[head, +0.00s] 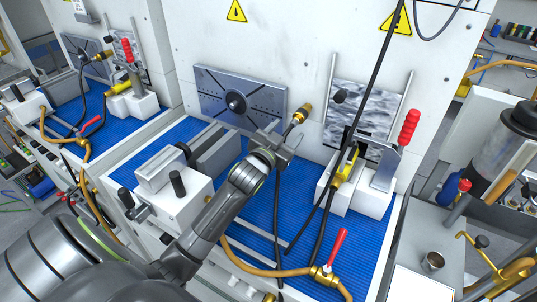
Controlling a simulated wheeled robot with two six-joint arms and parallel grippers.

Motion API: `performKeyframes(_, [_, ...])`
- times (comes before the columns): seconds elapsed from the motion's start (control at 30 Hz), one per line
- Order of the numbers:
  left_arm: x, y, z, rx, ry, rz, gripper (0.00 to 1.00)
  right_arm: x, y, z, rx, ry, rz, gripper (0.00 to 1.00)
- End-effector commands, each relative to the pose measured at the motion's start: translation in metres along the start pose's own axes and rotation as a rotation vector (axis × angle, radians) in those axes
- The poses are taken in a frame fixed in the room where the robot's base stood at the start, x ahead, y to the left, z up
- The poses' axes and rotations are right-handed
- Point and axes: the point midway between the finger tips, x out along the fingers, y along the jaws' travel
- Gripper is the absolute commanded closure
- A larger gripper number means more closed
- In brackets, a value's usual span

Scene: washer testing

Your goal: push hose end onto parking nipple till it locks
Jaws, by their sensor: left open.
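My left gripper (281,138) reaches across the blue mat in front of the grey slotted plate. It is open. A brass-coloured fitting with a dark band (302,113) stands tilted up just beyond its fingers. It looks like the hose end, but I cannot tell whether it sits on a nipple or touches the fingers. A thin black hose (277,210) hangs below the gripper. Its link to the fitting is hidden by the gripper. No parking nipple can be clearly made out. My right gripper is not in view.
A red-handled clamp (408,128) stands on white blocks at the right. A grey vice (180,168) is at the left of the blue mat (262,215). A brass valve with a red lever (330,270) lies at the front edge. A black cable (380,60) hangs down near the clamp.

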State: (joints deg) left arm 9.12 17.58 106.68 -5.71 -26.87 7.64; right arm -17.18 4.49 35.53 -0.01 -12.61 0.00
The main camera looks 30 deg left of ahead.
Motion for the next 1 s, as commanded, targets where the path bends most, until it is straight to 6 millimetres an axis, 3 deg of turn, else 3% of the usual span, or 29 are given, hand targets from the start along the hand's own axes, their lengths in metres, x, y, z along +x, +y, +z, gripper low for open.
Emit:
performKeyframes(0.3, [-0.059,0.0,0.002,0.001,0.0,0.0,0.41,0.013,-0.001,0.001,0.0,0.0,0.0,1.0])
performKeyframes(0.5, [-0.085,0.0,0.001,0.001,0.0,0.0,0.41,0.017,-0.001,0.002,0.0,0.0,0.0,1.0])
performKeyframes(1.0, [-0.094,0.0,-0.001,0.0,0.001,0.0,0.41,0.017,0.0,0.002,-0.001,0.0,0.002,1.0])
